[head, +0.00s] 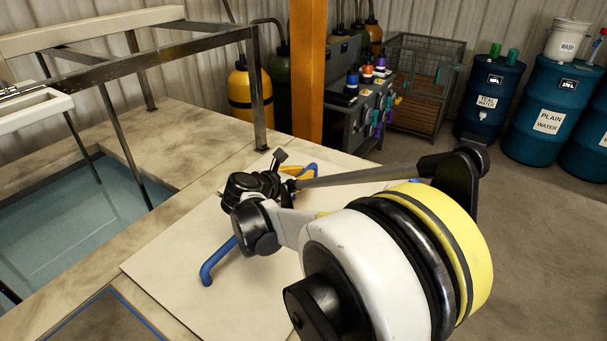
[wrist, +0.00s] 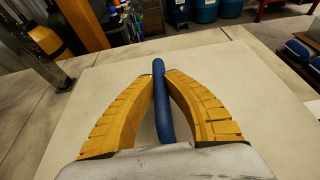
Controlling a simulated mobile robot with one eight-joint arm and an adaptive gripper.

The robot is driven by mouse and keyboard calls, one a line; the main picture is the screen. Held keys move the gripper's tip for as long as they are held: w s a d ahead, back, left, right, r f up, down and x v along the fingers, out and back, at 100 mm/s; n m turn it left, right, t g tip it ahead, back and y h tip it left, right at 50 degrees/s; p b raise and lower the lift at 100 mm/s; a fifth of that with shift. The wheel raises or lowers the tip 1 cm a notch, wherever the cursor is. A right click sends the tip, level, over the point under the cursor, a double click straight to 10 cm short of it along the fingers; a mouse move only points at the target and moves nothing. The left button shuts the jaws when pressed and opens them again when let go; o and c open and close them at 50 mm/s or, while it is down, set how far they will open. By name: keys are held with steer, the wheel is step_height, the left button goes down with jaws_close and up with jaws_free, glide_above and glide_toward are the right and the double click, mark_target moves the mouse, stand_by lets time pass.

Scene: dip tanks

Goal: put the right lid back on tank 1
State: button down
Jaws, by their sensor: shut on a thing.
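A pale, flat lid (head: 175,275) with a blue bar handle (head: 217,262) lies level beside the deck's right edge. In the wrist view the lid (wrist: 255,110) spreads beneath my gripper. My gripper (wrist: 159,72) has its yellow fingers closed on the blue handle (wrist: 163,115), one on each side. In the head view my gripper (head: 298,171) is partly hidden behind my arm. Whether the lid touches what is under it, I cannot tell. An open tank of pale blue liquid (head: 85,215) is at the left. No tank number can be read.
A dark, blue-edged surface (head: 100,322) is at the bottom left. A metal frame (head: 150,58) stands over the open tank. An orange post (head: 307,75) rises behind the lid. Blue drums (head: 540,120) and a wire cage (head: 422,85) stand at the back; floor shows at the right.

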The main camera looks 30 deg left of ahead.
steer(key=c, duration=1.5)
jaws_free()
steer(key=shift+r, duration=0.1)
steer(key=p+v, duration=0.2)
steer(key=v, duration=1)
steer(key=shift+d, duration=0.1)
